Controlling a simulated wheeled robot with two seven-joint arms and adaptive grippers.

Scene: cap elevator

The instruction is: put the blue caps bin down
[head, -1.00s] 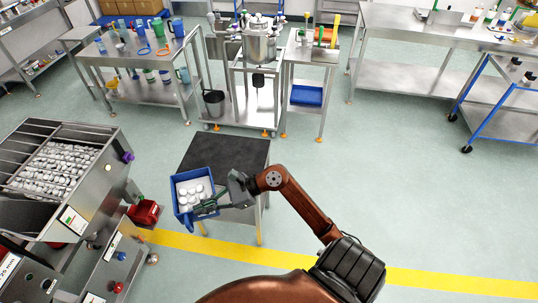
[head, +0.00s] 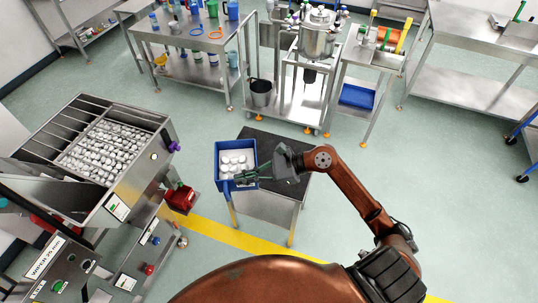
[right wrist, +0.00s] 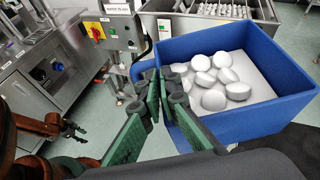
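The blue caps bin (head: 222,178) holds several white caps (head: 235,160) and looks level. In the head view it overlaps the left edge of the small black-topped table (head: 285,150); whether it touches the top is unclear. My right gripper (head: 246,177) is at the bin's near side, its green-padded fingers closed on a blue part of it. In the right wrist view the fingers (right wrist: 165,92) meet at the rim of the bin (right wrist: 235,122). My left arm seems to show small at the left edge there, its gripper (right wrist: 74,131) too small to read.
A steel machine with a hopper of caps (head: 108,150) stands left of the bin, with a red box (head: 180,198) at its side. A steel cart with a pot (head: 317,38) is behind the table. The table's right part is bare.

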